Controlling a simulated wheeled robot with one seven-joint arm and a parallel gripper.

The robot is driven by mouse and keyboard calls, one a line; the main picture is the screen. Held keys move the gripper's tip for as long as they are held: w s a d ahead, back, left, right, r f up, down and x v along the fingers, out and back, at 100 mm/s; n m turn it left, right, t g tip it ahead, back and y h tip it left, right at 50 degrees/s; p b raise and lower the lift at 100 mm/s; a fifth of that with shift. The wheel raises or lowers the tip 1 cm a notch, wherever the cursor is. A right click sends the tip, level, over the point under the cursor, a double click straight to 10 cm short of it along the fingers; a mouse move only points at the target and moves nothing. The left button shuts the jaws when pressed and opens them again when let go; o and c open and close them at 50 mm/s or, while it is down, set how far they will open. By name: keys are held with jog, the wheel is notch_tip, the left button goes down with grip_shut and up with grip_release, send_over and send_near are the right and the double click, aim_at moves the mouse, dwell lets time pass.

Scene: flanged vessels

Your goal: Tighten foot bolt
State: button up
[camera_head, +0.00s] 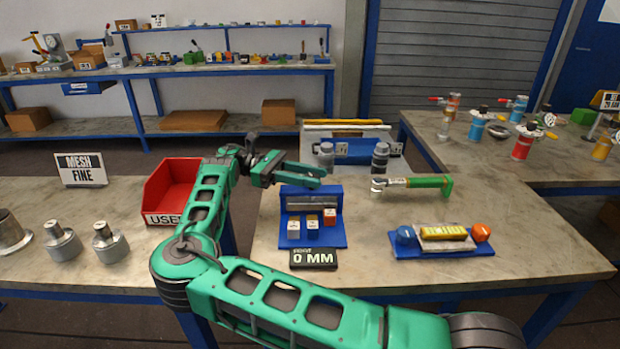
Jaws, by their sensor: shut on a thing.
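My gripper (318,177) is at the end of my green arm, above the back of a blue stand (335,240). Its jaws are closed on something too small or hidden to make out. A wrench-like tool with a green handle (430,183) lies on the table to the right, apart from the gripper. Two dark grey capped cylinders, one left (326,157) and one right (380,158), stand behind the gripper. I cannot make out a foot bolt.
The stand holds small white and orange blocks; a "0 MM" display (313,258) is in front. A blue tray (440,250) with blue and orange knobs sits right. A red bin (160,190) and grey weights (110,242) are left. The front right tabletop is clear.

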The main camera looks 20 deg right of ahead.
jog(key=shift+w, duration=0.1)
dwell(0.4)
jog(key=o, duration=1)
jog(key=shift+o, duration=0.2)
